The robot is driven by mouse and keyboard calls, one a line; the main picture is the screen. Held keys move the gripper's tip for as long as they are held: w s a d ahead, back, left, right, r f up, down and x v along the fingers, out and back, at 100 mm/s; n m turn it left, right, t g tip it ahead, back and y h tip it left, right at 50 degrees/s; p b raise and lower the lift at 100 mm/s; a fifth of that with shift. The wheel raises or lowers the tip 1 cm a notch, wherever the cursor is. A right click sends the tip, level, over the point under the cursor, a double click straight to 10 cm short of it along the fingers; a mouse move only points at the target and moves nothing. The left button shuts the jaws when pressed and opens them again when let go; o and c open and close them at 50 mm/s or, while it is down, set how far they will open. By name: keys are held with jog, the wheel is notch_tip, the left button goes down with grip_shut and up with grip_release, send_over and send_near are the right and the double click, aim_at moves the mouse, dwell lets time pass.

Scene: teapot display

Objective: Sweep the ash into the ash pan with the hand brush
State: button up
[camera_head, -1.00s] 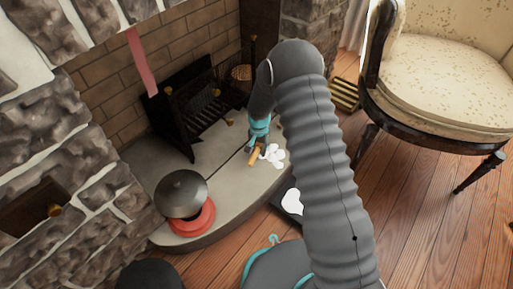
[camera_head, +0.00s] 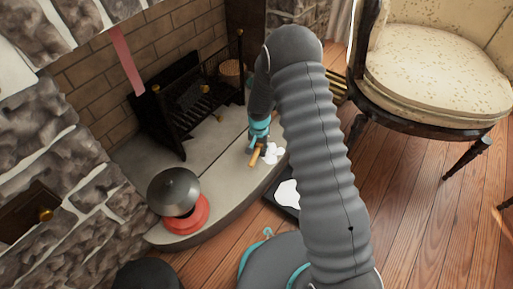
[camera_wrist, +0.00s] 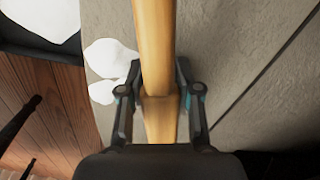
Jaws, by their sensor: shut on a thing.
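My gripper (camera_head: 259,134) is shut on the wooden handle of the hand brush (camera_head: 255,157), low over the stone hearth. In the wrist view my gripper (camera_wrist: 158,92) has its fingers on both sides of the brush handle (camera_wrist: 153,45); the bristles cannot be made out. White ash (camera_head: 273,154) lies in clumps on the hearth just right of the brush, near the front edge. The ash (camera_wrist: 107,56) shows left of the handle in the wrist view. The dark ash pan (camera_head: 273,193) is on the floor against the hearth edge, with white ash (camera_head: 288,193) in it. My arm partly hides it.
A black fire grate (camera_head: 185,110) stands in the brick fireplace on the left. A grey-lidded red pot (camera_head: 185,222) sits on the hearth's front left. An upholstered chair (camera_head: 430,75) stands at right. Wooden floor (camera_head: 420,215) is clear in front of it.

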aim_at(277, 161)
jog(key=shift+s+d+r, duration=0.1)
jog(key=shift+s+d, duration=0.8)
jog(key=shift+d, duration=0.25)
jog(key=shift+s+d, duration=0.9)
jog(key=shift+d, duration=0.2)
jog(key=shift+s+d+f, duration=0.2)
jog(key=shift+s+d, duration=0.7)
jog(key=shift+d, duration=0.25)
jog(key=shift+r+p, duration=1.1)
jog(key=shift+r, duration=0.7)
